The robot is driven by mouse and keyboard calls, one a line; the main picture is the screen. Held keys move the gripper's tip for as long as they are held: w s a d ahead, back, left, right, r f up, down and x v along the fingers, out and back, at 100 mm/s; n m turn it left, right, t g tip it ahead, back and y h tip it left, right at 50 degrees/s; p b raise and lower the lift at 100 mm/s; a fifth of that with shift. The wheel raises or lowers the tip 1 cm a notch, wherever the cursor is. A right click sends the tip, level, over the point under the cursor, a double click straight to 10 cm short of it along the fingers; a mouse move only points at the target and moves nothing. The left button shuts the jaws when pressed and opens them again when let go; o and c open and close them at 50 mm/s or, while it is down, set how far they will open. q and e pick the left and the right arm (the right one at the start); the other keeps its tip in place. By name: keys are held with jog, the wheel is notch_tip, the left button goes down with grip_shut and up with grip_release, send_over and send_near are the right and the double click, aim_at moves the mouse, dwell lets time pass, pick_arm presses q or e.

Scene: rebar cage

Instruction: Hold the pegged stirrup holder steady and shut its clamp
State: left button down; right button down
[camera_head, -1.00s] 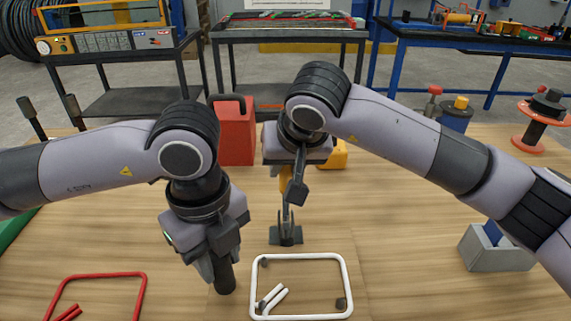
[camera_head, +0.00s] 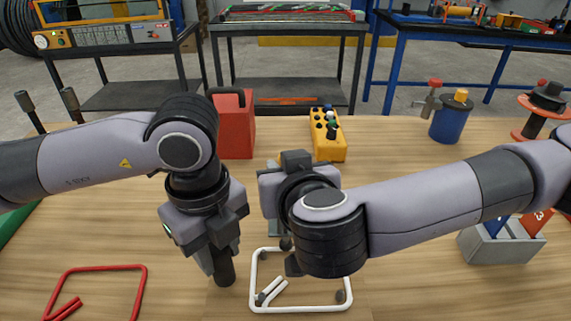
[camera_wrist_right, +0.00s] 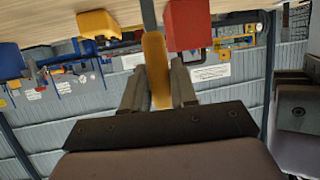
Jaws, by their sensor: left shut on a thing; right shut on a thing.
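The white stirrup (camera_head: 300,309) lies flat on the holder, with a dark peg (camera_head: 341,296) visible at its near right corner. My left gripper (camera_head: 222,256) is shut on the holder's dark upright post (camera_head: 225,274), left of the stirrup. My right gripper (camera_wrist_right: 157,78) is shut on the clamp's yellow-orange handle (camera_wrist_right: 155,55), seen in the right wrist view. In the head view my right wrist covers the handle, the fingers and most of the clamp behind the stirrup. I cannot tell there whether the clamp is fully shut.
A red stirrup (camera_head: 104,268) lies at the front left. A red box (camera_head: 235,130) and a yellow control box (camera_head: 328,137) stand at the back. A blue container (camera_head: 451,122) and a grey bin (camera_head: 500,249) are at the right. My right arm crosses low over the table.

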jog(key=shift+s, duration=0.15)
dwell(0.3)
jog(key=c, duration=1)
grip_release()
jog(key=shift+o, duration=0.2)
jog(key=v, duration=1.2)
pick_arm(q)
jog(key=c, duration=0.7)
grip_release()
jog(key=shift+o, duration=0.2)
pick_arm(e)
jog(key=shift+f, duration=0.1)
